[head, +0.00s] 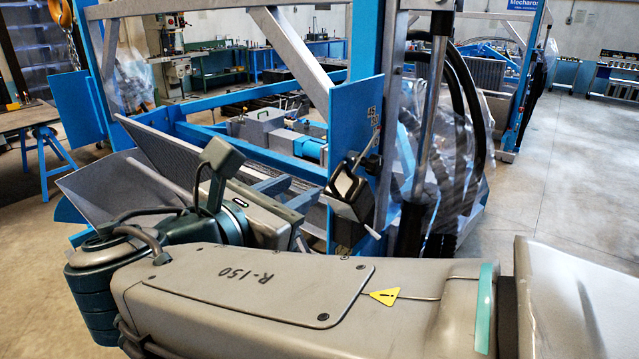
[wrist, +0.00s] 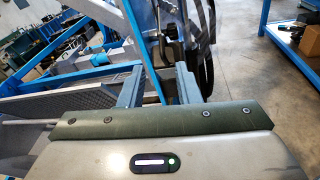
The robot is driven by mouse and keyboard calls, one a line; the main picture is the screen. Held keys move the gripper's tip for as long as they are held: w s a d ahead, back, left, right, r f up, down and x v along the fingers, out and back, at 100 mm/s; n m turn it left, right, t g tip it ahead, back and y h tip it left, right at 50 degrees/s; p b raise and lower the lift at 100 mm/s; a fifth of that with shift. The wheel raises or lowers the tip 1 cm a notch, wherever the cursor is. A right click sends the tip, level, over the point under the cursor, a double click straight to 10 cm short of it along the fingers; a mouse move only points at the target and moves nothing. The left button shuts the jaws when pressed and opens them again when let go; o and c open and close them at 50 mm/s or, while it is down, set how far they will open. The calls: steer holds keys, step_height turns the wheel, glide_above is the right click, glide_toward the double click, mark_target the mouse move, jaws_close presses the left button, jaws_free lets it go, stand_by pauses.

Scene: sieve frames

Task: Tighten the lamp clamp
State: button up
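A dark, box-shaped lamp (head: 347,192) hangs on the blue upright post of the frame, with thin lever-like handles above and below it. I cannot tell which part is its clamp. In the wrist view a dark fitting on the post, probably the lamp (wrist: 173,52), shows beyond the fingertips. The gap in depth is hard to judge.
The blue frame (head: 368,90) carries a diagonal grey brace, and a grey perforated tray (head: 190,160) lies on the left. Black hoses and clear plastic sheeting (head: 470,150) hang right of the post. A blue trestle table (head: 28,118) stands far left. Open floor (head: 560,190) lies to the right.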

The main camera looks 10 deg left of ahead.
steer(key=shift+s+a+r, duration=0.1)
steer(key=shift+s+a, duration=0.1)
steer(key=shift+s, duration=0.4)
